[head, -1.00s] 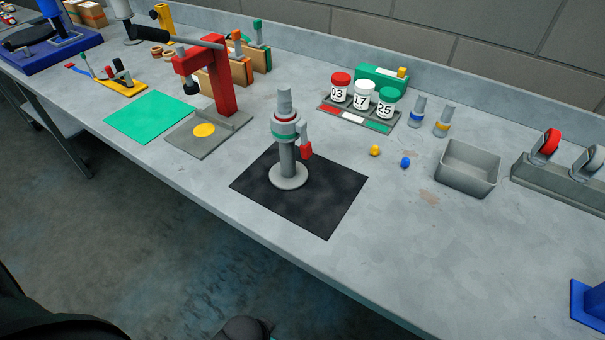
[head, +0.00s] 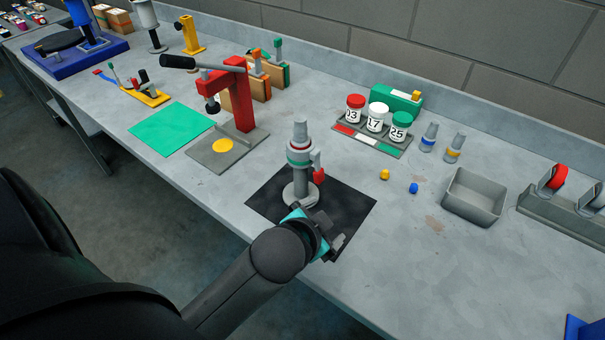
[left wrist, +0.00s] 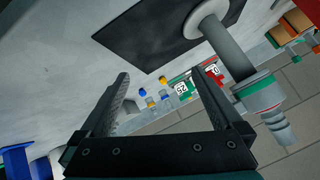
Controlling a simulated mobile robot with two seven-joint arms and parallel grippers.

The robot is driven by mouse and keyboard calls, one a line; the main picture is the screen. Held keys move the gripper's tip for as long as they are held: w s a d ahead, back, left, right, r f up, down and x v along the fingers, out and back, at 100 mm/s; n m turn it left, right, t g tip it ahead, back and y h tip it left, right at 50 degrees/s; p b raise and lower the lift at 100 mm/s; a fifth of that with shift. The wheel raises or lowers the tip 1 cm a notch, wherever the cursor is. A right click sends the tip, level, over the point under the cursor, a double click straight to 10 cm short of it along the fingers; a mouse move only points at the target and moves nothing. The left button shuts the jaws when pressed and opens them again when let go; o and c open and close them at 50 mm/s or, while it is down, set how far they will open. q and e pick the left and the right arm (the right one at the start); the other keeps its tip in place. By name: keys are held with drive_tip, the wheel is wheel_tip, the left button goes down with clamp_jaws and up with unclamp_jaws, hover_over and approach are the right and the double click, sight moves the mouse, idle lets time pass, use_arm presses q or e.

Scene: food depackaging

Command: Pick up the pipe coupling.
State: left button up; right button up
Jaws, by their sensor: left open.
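A grey pipe fixture stands upright on a black mat (head: 350,206). In the left wrist view the coupling (left wrist: 262,95) is tilted at the right, outside the fingers, with the round base (left wrist: 207,20) above. My left gripper (head: 325,228) is over the mat's front part, in front of the fixture and lower than the coupling. In the left wrist view its jaws (left wrist: 163,85) are open and empty. My right gripper is not in view.
A red press (head: 238,95) and green mat (head: 171,129) lie left. Numbered jars (head: 376,118), a yellow piece (head: 384,175), a blue piece (head: 413,188) and a grey bin (head: 474,196) lie right. The bench is clear in front of the bin.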

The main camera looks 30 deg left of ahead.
use_arm(q)
drive_tip(key=w+d+r+m+t+h, duration=0.35)
drive_tip(key=w+r+m+t, duration=0.2)
drive_tip(key=r, duration=0.55)
drive_tip(key=w+d+r+m+t+h, duration=0.35)
drive_tip(key=w+r+m, duration=0.35)
drive_tip(key=r, duration=0.4)
drive_tip(key=s+d+r+m+g+h, duration=0.2)
drive_tip(key=d+r+m+g+h, duration=0.35)
drive_tip(key=m, duration=0.65)
drive_tip(key=s+d+r+m+g+h, duration=0.2)
drive_tip(key=d+m+g+h, duration=0.5)
drive_tip(key=m, duration=0.6)
drive_tip(key=m+g+y, duration=0.6)
drive_tip(key=m+y, duration=0.6)
drive_tip(key=y, duration=0.7)
hover_over(301, 147)
drive_tip(key=w, duration=0.1)
drive_tip(key=f, duration=0.7)
drive_tip(key=shift+w+a+p, duration=0.1)
drive_tip(key=shift+a+p, duration=0.2)
drive_tip(key=shift+p, duration=0.1)
drive_tip(key=shift+a+f, duration=0.15)
drive_tip(key=shift+f, duration=0.05)
wheel_tip(301, 147, down, 9)
drive_tip(key=shift+f, duration=0.2)
drive_tip(key=shift+w+a+f+p, duration=0.15)
drive_tip(key=shift+f+p, duration=0.5)
drive_tip(key=shift+f, duration=2)
